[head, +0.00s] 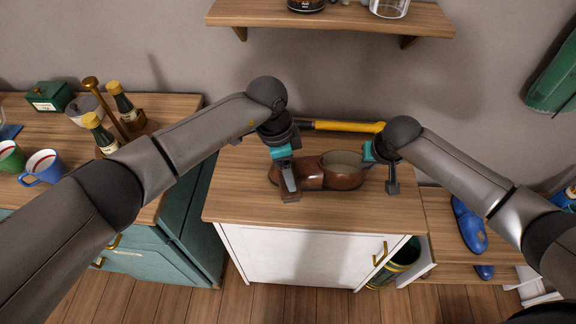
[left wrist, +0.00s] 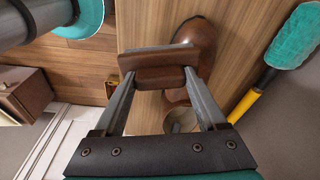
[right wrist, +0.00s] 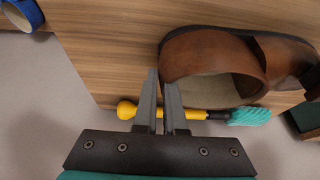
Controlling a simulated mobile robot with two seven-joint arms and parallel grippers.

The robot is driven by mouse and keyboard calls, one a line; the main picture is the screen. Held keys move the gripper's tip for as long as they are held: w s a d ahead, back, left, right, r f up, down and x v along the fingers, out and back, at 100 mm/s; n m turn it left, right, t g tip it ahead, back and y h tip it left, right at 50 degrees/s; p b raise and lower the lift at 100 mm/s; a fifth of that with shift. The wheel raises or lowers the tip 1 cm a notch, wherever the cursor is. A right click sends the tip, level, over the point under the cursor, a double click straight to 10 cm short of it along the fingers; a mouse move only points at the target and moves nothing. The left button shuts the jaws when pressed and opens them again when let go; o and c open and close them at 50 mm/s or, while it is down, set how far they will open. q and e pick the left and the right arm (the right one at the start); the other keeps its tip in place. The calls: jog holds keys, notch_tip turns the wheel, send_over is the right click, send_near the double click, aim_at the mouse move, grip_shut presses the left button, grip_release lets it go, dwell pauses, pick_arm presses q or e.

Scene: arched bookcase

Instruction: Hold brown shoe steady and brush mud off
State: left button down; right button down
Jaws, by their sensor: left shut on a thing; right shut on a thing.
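The brown leather shoe (head: 318,175) lies on the wooden cabinet top, toe to the left and opening to the right. My left gripper (head: 289,183) is shut on a small brown wooden brush (left wrist: 155,75) with a grey strip along one side, held at the toe end. I cannot tell whether it touches the shoe. My right gripper (head: 380,165) is at the heel, its fingers close together on the shoe's rear edge; it also shows in the right wrist view (right wrist: 162,85). Mud is not clearly visible.
A yellow-handled brush (head: 345,126) with a teal head (right wrist: 250,116) lies behind the shoe. Mugs (head: 44,167) and bottles (head: 122,105) stand on the left counter. A shelf (head: 340,17) hangs above. Blue shoes (head: 468,225) are on the lower right. The front of the cabinet top is clear.

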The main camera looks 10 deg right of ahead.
pick_arm(q)
jog(key=shift+r, duration=3)
jog(key=shift+r, duration=1.55)
pick_arm(e)
jog(key=c, duration=0.9)
grip_release()
jog(key=v, duration=1.2)
